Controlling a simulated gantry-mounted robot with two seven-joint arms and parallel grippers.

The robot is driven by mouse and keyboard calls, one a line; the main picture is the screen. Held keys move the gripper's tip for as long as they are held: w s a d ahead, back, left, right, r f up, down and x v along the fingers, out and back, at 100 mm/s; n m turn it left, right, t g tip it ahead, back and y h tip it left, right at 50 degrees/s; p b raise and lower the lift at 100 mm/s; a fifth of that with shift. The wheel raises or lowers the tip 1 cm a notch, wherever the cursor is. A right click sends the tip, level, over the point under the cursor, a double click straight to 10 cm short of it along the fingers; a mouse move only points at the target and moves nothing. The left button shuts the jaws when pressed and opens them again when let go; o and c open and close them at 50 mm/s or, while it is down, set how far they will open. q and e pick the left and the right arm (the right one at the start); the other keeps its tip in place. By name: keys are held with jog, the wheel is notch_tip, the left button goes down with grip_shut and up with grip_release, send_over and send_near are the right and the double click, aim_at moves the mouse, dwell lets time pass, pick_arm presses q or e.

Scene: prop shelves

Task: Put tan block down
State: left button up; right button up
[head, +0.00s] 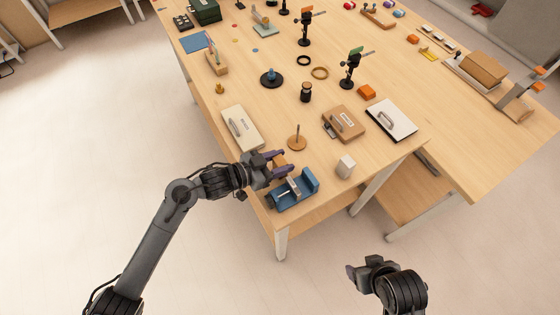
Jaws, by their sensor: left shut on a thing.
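My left gripper (279,163) is over the near left edge of the wooden table (330,195), its purple fingers pointing right. It is shut on the tan block (280,160), of which only a small part shows between the fingers. A blue vise-like fixture (306,184) stands just in front of and beside the fingers. I cannot tell whether the block touches the table or the fixture. My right gripper (354,271) hangs off the table at the bottom right, and its fingers are too hidden to judge.
A pale block (345,167) stands right of the fixture. A wooden disc with a peg (298,143), a cream case (241,128), a brown case (344,123) and a white panel with a handle (391,120) lie behind. Free tabletop shows near the front corner.

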pick_arm(q)
jog(key=shift+f, duration=0.1)
jog(key=o, duration=0.8)
jog(key=shift+r, duration=0.2)
jog(key=p+v, duration=0.2)
jog(key=v, duration=1)
jog(key=s+a+f+n+g+y, duration=0.1)
jog(key=s+a+f+n+y, duration=0.2)
jog(key=s, duration=0.4)
jog(key=s+a+f+n+g+y, duration=0.1)
jog(key=s+a+f+n+y, duration=0.2)
jog(key=s+a+y, duration=0.2)
jog(key=s+a+f+n+g+y, duration=0.1)
jog(key=s+a+f+n+y, duration=0.2)
jog(key=s, duration=0.6)
jog(key=shift+s+a+n+g+y, duration=0.4)
jog(key=shift+a+n+y, duration=0.1)
jog(key=shift+y, duration=0.2)
